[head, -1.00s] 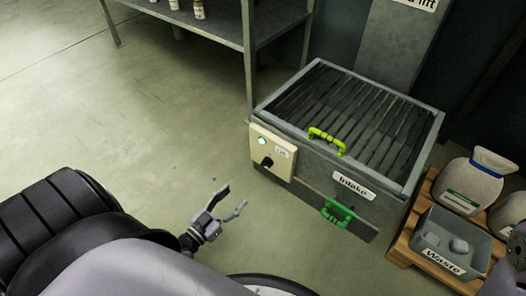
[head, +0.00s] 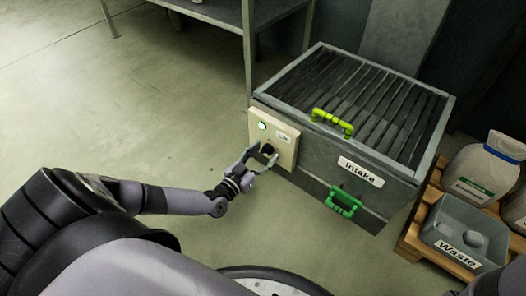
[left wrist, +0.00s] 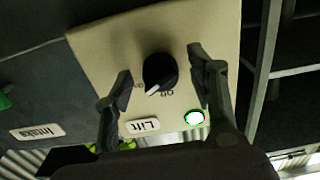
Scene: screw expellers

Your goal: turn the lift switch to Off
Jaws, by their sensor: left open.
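The lift switch is a black round knob with a white pointer mark on a cream panel (head: 285,143) at the front left of the intake box. It shows best in the left wrist view as the knob (left wrist: 160,72), upside down above a "Lift" label (left wrist: 143,126). Its pointer faces down-left in that view, near small partly hidden lettering; "On" is readable. A green lamp (left wrist: 195,118) on the panel is lit. My left gripper (head: 264,156) is open, its fingers on either side of the knob; I cannot tell whether they touch it. My right gripper is not in view.
The slatted intake box (head: 330,147) has a yellow-green handle (head: 333,122) and a green handle (head: 343,202). A grey waste bin (head: 462,231) and white containers stand on a pallet at right. A metal shelf (head: 240,15) stands behind. Floor at left is clear.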

